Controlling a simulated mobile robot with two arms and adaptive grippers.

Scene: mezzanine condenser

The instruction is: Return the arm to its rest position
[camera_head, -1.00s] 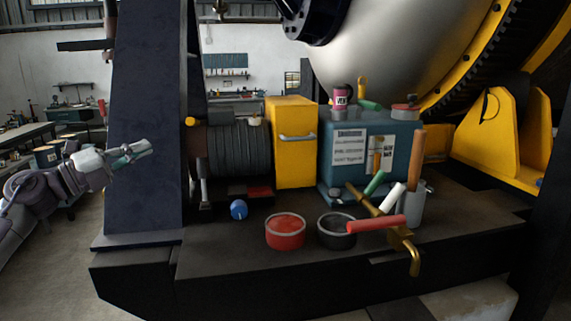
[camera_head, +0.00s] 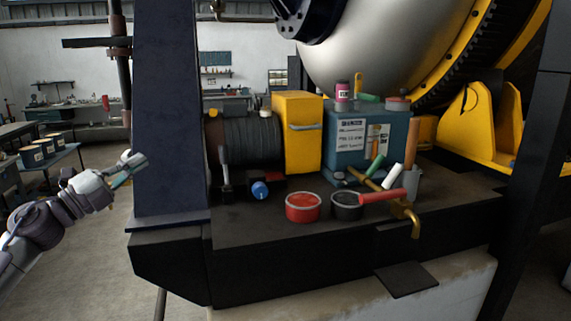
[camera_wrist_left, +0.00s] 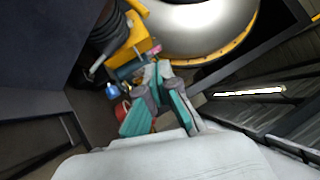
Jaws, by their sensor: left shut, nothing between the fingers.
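My left gripper (camera_head: 132,168) is at the left of the head view, raised in the air left of the dark column. It is shut and empty. In the left wrist view its teal-padded fingers (camera_wrist_left: 160,112) point toward the yellow box and the machine, with clear space between them and the bench. My right gripper does not show in either view.
A dark column (camera_head: 170,110) stands just right of my left gripper. On the black platform (camera_head: 270,235) are a red tub (camera_head: 303,207), a dark tub (camera_head: 347,205), a blue ball-like item (camera_head: 260,190), a yellow box (camera_head: 297,132) and a teal box (camera_head: 352,140). Open floor lies left.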

